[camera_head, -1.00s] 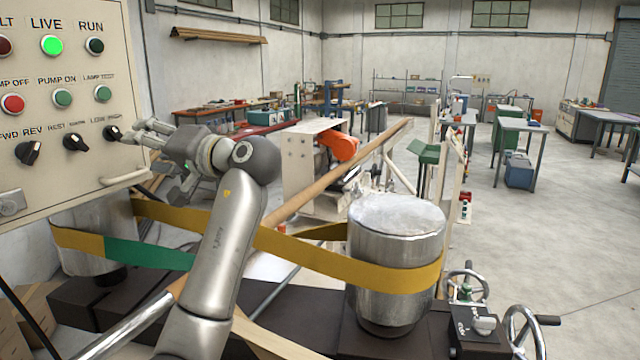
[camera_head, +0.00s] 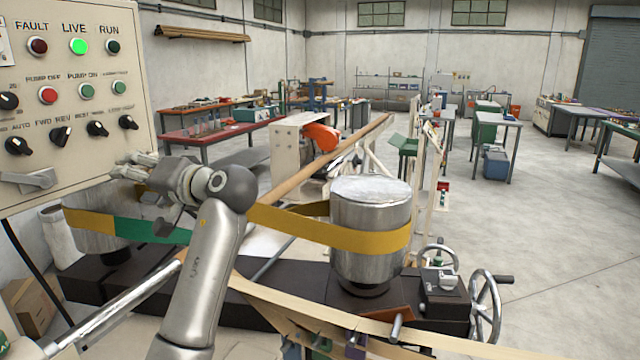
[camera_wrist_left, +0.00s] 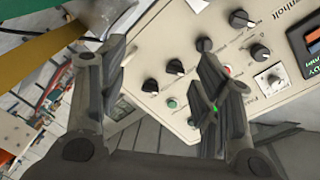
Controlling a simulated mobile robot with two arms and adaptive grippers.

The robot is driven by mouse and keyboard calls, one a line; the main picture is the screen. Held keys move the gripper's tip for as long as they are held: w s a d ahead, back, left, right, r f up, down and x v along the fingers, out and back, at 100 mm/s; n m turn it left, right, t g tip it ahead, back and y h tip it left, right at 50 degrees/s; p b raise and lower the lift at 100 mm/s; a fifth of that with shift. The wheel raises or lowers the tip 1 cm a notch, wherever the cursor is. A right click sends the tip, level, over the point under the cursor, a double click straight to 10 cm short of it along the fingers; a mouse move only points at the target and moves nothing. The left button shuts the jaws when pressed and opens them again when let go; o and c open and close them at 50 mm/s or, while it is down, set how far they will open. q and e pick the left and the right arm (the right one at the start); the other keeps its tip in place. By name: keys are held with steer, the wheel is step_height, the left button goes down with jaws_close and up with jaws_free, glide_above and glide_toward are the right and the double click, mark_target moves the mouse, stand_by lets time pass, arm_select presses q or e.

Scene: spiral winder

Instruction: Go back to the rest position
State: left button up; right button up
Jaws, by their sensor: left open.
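My left gripper (camera_head: 142,188) is open and empty, in front of the lower right corner of the control panel (camera_head: 60,130). Its upper finger lies below the row of black selector knobs, apart from the rightmost knob (camera_head: 128,122) in the picture. The left wrist view shows the two spread fingers (camera_wrist_left: 162,62) with the panel's knobs and lamps behind and beside them. The green LIVE lamp (camera_head: 79,46) is lit. My right gripper is not in view.
A steel drum (camera_head: 368,240) with a yellow belt (camera_head: 300,224) stands right of my left arm. Handwheels (camera_head: 485,305) are at the lower right. A long brown tube (camera_head: 340,155) runs behind. Open floor (camera_head: 560,230) lies to the right.

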arm_select(q)
steer(key=s+f+m+h, duration=0.25)
steer(key=f+h, duration=0.25)
steer(key=f, duration=1.7)
steer(key=s+d+f+h, duration=0.2)
steer(key=s+f, duration=0.5)
steer(key=f, duration=0.1)
steer(key=s+d+f+g+h, duration=0.1)
steer(key=s+d+f+h, duration=0.1)
steer(key=s+f, duration=0.6)
steer(key=s+d+f+m+h, duration=0.1)
steer(key=s+d+f+h, duration=0.2)
steer(key=s+f, duration=0.4)
steer(key=shift+s+f+g, duration=0.25)
steer(key=shift+f+g, duration=0.15)
steer(key=s+d+f+g+h, duration=0.1)
steer(key=s+d+f+h, duration=0.1)
steer(key=s, duration=0.5)
steer(key=s+d+f+g+h, duration=0.1)
steer(key=s+d, duration=0.2)
steer(key=s, duration=0.5)
step_height(320, 180, down, 25)
steer(key=g, duration=0.1)
steer(key=s+a+f+g, duration=0.1)
steer(key=s+a+f, duration=0.2)
steer(key=s+f, duration=1.3)
steer(key=shift+s+f+g, duration=0.3)
steer(key=shift+s+f, duration=0.05)
steer(key=shift+s, duration=0.5)
